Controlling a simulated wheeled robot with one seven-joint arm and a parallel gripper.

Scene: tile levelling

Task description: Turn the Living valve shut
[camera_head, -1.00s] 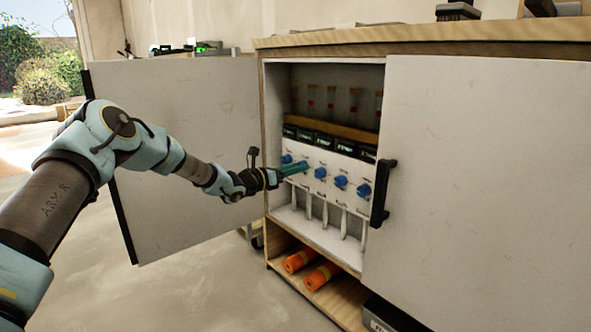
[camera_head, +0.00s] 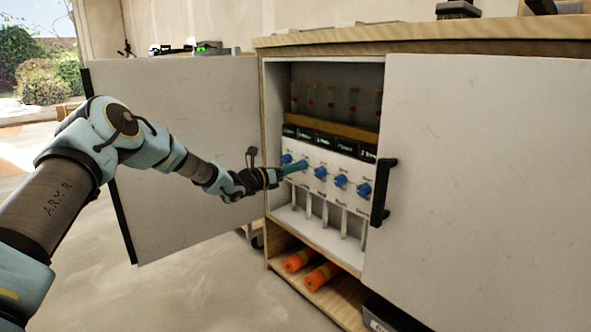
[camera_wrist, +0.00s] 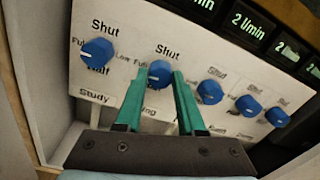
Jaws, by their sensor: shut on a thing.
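The valve panel (camera_head: 325,190) is white with a row of blue knobs, inside the open cabinet. My gripper (camera_wrist: 161,73) is shut on the second knob from the left, the Living knob (camera_wrist: 159,79), with one teal finger on each side. Its lower label is partly hidden by the fingers, and only "ing" shows. "Shut" is printed above this knob. I cannot clearly tell where its pointer stands. In the head view my gripper (camera_head: 301,166) reaches the panel from the left.
The Study knob (camera_wrist: 97,52) is close on the left and another blue knob (camera_wrist: 209,92) on the right. Black flow displays (camera_wrist: 250,22) are above. The left cabinet door (camera_head: 190,150) stands open behind my arm. The right door (camera_head: 480,190) has a black handle (camera_head: 382,192).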

